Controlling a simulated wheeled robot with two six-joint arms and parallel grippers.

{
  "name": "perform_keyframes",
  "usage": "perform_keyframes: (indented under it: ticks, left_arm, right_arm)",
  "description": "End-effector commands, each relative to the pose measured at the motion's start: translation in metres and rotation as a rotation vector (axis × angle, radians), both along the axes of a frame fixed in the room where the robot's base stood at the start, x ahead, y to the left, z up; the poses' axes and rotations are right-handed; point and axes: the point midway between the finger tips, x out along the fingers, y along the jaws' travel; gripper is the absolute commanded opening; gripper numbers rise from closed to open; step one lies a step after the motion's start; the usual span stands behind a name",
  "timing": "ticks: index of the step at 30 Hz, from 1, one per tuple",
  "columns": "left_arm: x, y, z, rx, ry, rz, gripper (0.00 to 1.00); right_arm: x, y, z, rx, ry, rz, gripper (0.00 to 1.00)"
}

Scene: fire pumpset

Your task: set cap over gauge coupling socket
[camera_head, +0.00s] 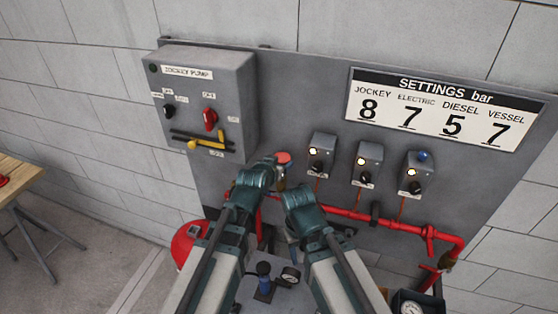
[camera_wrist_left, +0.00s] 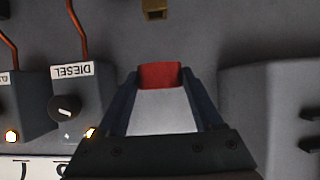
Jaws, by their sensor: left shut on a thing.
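My left gripper (camera_head: 272,170) is shut on a red cap (camera_head: 284,157), held in front of the grey panel between the jockey pump box and the pressure switches. In the left wrist view the red cap (camera_wrist_left: 160,75) sits between the fingertips. A brass fitting (camera_wrist_left: 154,9), which looks like the socket, shows at the top edge of that view. It is apart from the cap and only partly in view. My right gripper (camera_head: 299,195) is beside the left one, lower and to its right; its jaws are not clear from this angle.
Several small switches, including the diesel box (camera_wrist_left: 80,105), stick out at right. A red pipe (camera_head: 345,213) runs below.

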Motion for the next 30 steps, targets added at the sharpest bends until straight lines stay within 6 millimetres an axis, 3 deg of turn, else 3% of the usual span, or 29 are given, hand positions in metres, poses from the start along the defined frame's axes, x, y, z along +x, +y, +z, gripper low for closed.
perform_keyframes:
  ticks: [11, 30]
  left_arm:
    - [0.0, 0.0, -0.005, 0.0, -0.001, 0.0, 0.05]
    - [0.0, 0.0, -0.047, 0.0, -0.001, 0.0, 0.05]
  right_arm:
    - [0.0, 0.0, -0.005, 0.0, 0.0, 0.0, 0.5]
    - [0.001, 0.0, -0.047, 0.001, -0.002, -0.004, 0.5]
